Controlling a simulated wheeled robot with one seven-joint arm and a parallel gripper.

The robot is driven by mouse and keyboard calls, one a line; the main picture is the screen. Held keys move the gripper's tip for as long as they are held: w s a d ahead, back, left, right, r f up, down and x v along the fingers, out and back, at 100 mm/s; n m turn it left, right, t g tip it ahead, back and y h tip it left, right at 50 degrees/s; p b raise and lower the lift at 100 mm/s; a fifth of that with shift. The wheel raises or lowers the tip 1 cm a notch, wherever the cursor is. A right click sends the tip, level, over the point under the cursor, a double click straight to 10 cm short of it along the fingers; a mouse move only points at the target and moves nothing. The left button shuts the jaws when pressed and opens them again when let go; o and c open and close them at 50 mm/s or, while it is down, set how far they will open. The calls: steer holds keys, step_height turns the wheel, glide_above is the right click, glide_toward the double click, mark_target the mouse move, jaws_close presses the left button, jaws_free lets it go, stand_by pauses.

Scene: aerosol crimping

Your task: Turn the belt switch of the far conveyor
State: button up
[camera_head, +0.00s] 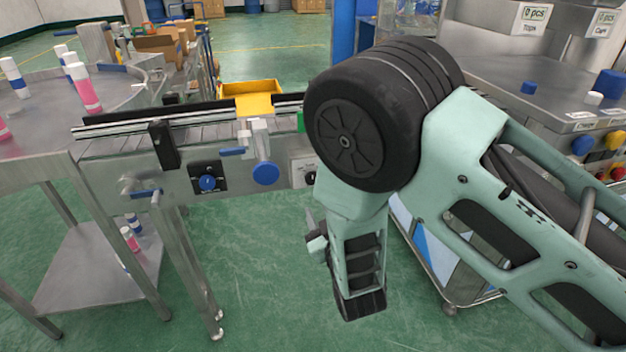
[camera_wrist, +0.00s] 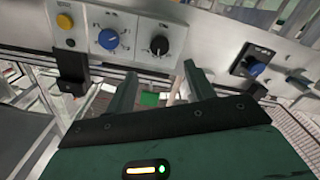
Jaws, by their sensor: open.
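A conveyor (camera_head: 190,135) runs along the left and middle of the head view. A blue rotary switch (camera_head: 207,183) on a black plate sits on its front side; a similar blue switch on a black plate (camera_wrist: 257,68) shows at the right in the wrist view. A white control panel (camera_head: 303,171), partly hidden by my arm, carries a blue dial (camera_wrist: 108,39) and a dark knob (camera_wrist: 159,45) in the wrist view. My gripper (camera_wrist: 158,86) is open and empty, with its fingers pointing toward the panel side, apart from the knobs. I cannot tell which knob is the belt switch.
A round steel table (camera_head: 120,90) with pink and white bottles stands at the left. A yellow bin (camera_head: 250,88) sits behind the conveyor. A steel workstation (camera_head: 560,75) with buttons is at the right. Green floor below the conveyor is mostly clear.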

mark_target(312, 180)
steer(key=p+x, duration=0.1)
steer(key=x, duration=0.9)
steer(key=shift+w, duration=0.2)
steer(key=c, duration=1)
